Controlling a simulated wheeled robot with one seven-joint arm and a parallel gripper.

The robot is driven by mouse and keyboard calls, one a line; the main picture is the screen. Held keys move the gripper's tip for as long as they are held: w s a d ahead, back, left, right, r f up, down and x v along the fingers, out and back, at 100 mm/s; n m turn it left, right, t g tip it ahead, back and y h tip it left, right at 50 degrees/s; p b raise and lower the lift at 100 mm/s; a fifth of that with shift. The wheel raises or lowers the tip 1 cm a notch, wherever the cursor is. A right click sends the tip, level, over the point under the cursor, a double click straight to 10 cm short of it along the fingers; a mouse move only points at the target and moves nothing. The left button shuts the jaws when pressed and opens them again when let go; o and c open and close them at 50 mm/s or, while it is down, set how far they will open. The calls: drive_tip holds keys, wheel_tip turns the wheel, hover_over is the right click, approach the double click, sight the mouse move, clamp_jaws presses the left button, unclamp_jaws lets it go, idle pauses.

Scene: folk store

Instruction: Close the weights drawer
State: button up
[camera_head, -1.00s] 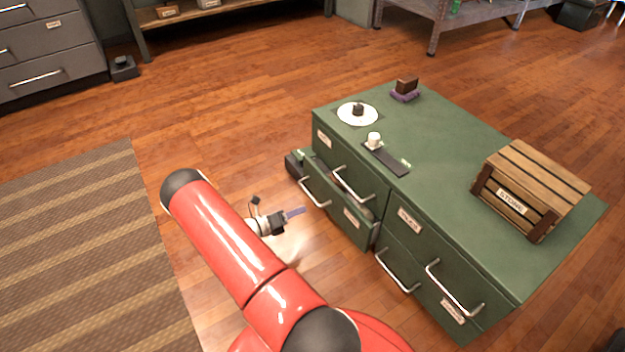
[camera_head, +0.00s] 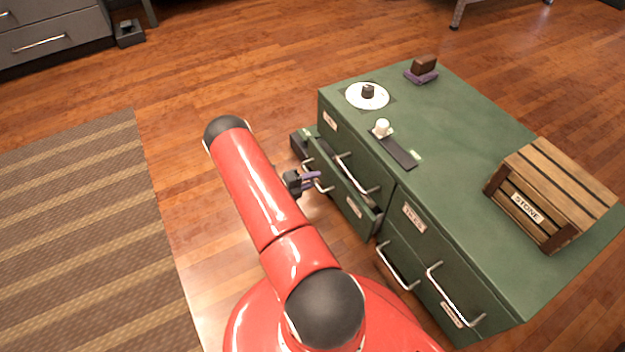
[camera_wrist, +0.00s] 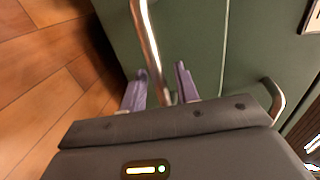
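The green cabinet (camera_head: 455,150) has one drawer (camera_head: 347,203) pulled out at its lower left; the label on its front is too small to read. A silver handle (camera_wrist: 150,45) runs down the drawer's front in the wrist view. My gripper (camera_head: 312,180) is at this handle, in front of the drawer. In the wrist view, my gripper's purple fingers (camera_wrist: 160,88) are spread, one on each side of the handle bar, and do not appear to be clamped on it. Part of the handle is hidden behind my gripper in the head view.
The cabinet top holds a white disc (camera_head: 352,99), a dark strip (camera_head: 400,154), a dark block on a purple base (camera_head: 424,67) and a wooden crate labelled STONE (camera_head: 572,185). A striped rug (camera_head: 80,230) lies at left.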

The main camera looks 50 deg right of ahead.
sight(325, 174)
drive_tip(key=shift+s+d, duration=0.1)
drive_tip(key=shift+d, duration=0.1)
drive_tip(key=shift+c, duration=0.4)
clamp_jaws()
drive_tip(key=x, duration=0.2)
drive_tip(key=b+x, duration=0.1)
drive_tip(key=shift+s+d+r, duration=0.1)
drive_tip(key=shift+d+r, duration=0.1)
drive_tip(key=shift+d, duration=0.25)
drive_tip(key=shift+d+r, duration=0.1)
drive_tip(key=shift+d, duration=0.1)
drive_tip(key=shift+o, duration=0.4)
unclamp_jaws()
drive_tip(key=shift+s+d, duration=0.1)
